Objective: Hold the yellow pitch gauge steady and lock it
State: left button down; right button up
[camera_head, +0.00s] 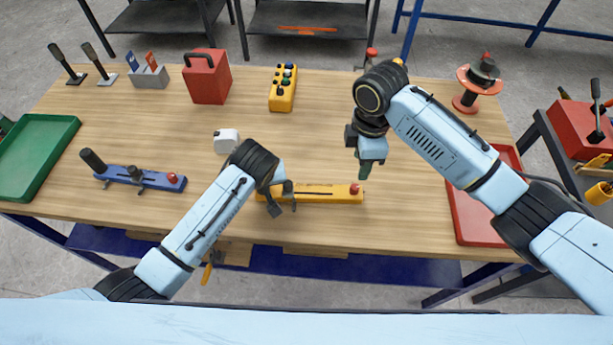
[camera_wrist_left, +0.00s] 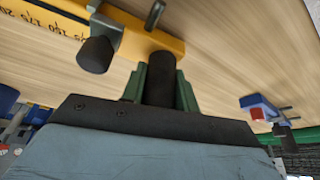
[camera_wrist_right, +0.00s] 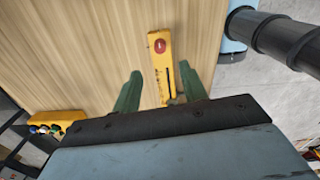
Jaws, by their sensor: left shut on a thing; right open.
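The yellow pitch gauge (camera_head: 325,194) lies on the wooden table near its front edge. It has a red knob (camera_head: 355,188) at its right end. My left gripper (camera_head: 276,196) is at its left end. In the left wrist view the green fingers (camera_wrist_left: 162,85) are shut around a black handle on the gauge (camera_wrist_left: 142,40). My right gripper (camera_head: 364,172) is over the right end, pointing down. In the right wrist view its fingers (camera_wrist_right: 155,92) are open, with the gauge (camera_wrist_right: 160,72) and red knob (camera_wrist_right: 159,46) beyond them, apparently untouched.
A blue gauge (camera_head: 140,178) lies to the left, with a green tray (camera_head: 62,125) beyond it. A small white block (camera_head: 226,141), a yellow button box (camera_head: 283,88) and a red case (camera_head: 207,77) stand further back. A red tray (camera_head: 470,215) lies at right, below my right arm.

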aim_at(355, 187)
notch_tip(355, 187, down, 10)
jog(key=m, duration=2.5)
jog(key=shift+m, duration=0.4)
